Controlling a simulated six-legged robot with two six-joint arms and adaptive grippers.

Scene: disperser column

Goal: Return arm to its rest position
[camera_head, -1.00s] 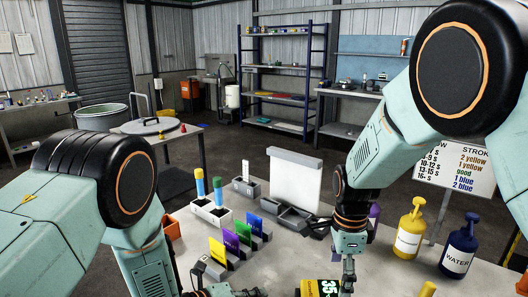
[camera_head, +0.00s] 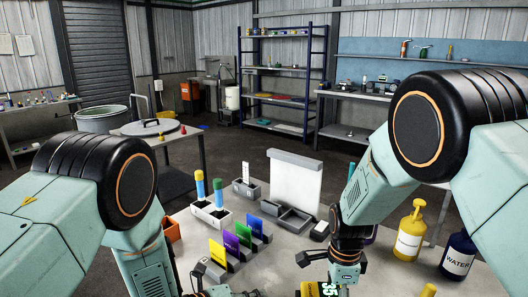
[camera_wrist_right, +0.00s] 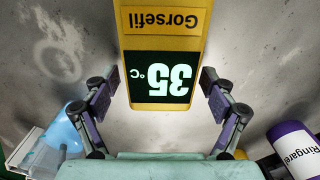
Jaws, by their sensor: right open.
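My right arm reaches down over the table in the head view, with its right gripper (camera_head: 336,272) low above the worktop. In the right wrist view the gripper (camera_wrist_right: 158,98) is open, its two fingers spread apart with nothing held. A yellow device (camera_wrist_right: 165,22) marked "Gorsefil" with a dark "35 °C" display lies ahead, between the finger directions. Its display also shows at the bottom of the head view (camera_head: 330,290). My left gripper (camera_head: 212,291) is at the bottom edge of the head view, mostly cut off, so its jaws are unclear.
The table (camera_head: 270,268) holds colored cards (camera_head: 239,236), a grey tray (camera_head: 293,220) and a white panel (camera_head: 296,182). A yellow bottle (camera_head: 410,232) and blue "WATER" bottle (camera_head: 458,257) stand right. A purple "Ringare" container (camera_wrist_right: 295,148) lies near the gripper in the wrist view.

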